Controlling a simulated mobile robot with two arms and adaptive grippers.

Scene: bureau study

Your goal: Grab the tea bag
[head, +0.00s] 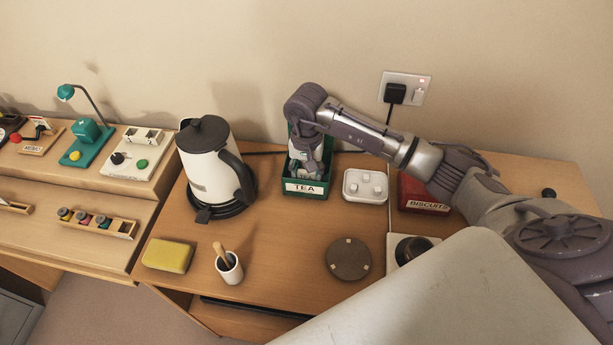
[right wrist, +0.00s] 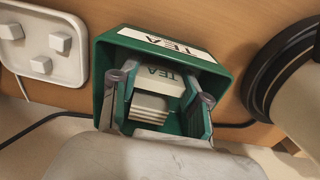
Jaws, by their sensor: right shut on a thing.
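The green tea box (head: 305,188), with a white TEA label on its front, stands on the desk right of the kettle. It also shows in the right wrist view (right wrist: 222,62). My right gripper (head: 306,167) reaches down into this box. In the right wrist view its two fingers (right wrist: 162,88) are inside the box, one on each side of a pale tea bag (right wrist: 158,76) with green TEA print, and are shut on it. Pale layered edges show below the print. In the head view the tea bag is hard to make out behind the gripper. My left gripper is not in view.
A white kettle (head: 210,165) stands close left of the box. A white tray with cubes (head: 366,186) and a red biscuits tin (head: 420,193) stand to the right.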

